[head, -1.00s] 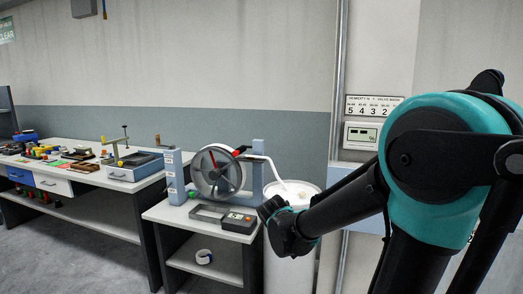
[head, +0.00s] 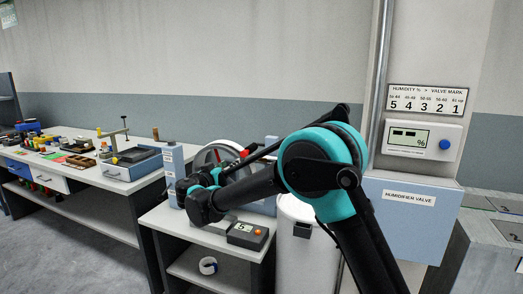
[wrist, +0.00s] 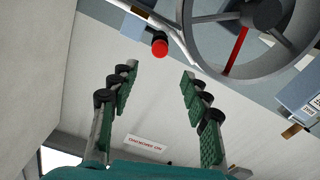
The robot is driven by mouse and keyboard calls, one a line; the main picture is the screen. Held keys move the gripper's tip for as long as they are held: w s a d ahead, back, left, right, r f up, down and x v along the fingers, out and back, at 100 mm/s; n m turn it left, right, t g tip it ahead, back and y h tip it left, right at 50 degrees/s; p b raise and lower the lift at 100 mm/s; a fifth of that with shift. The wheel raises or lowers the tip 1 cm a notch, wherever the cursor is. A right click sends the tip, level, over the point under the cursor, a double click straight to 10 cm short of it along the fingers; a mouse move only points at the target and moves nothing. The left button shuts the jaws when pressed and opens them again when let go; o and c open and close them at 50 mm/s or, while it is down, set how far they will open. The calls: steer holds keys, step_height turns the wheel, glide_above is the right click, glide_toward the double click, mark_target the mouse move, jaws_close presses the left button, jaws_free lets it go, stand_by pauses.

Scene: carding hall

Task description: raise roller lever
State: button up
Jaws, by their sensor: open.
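A red round knob (wrist: 159,46) on a short dark end shows in the wrist view, beside a white bar (wrist: 176,32); I take it for the roller lever's end, though its mount is unclear. A grey spoked wheel (wrist: 238,72) with one red spoke is to its right. In the head view the wheel (head: 208,154) stands on the small table, largely hidden by my arm. My gripper (wrist: 158,82) is open and empty, its two green-padded fingers spread, with the knob just beyond the tips in the picture, between them. In the head view its fingers are hard to make out.
The small table (head: 182,221) carries a scale-like box with a display (head: 248,236). A white drum (head: 297,243) stands to its right, below my arm. A long workbench (head: 117,184) with tools is at left. A blue humidifier valve box (head: 408,223) is on the right.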

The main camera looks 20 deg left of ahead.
steer(key=w, duration=0.5)
steer(key=w+d, duration=0.1)
steer(key=w, duration=1.1)
steer(key=shift+w+d, duration=0.15)
jaws_close()
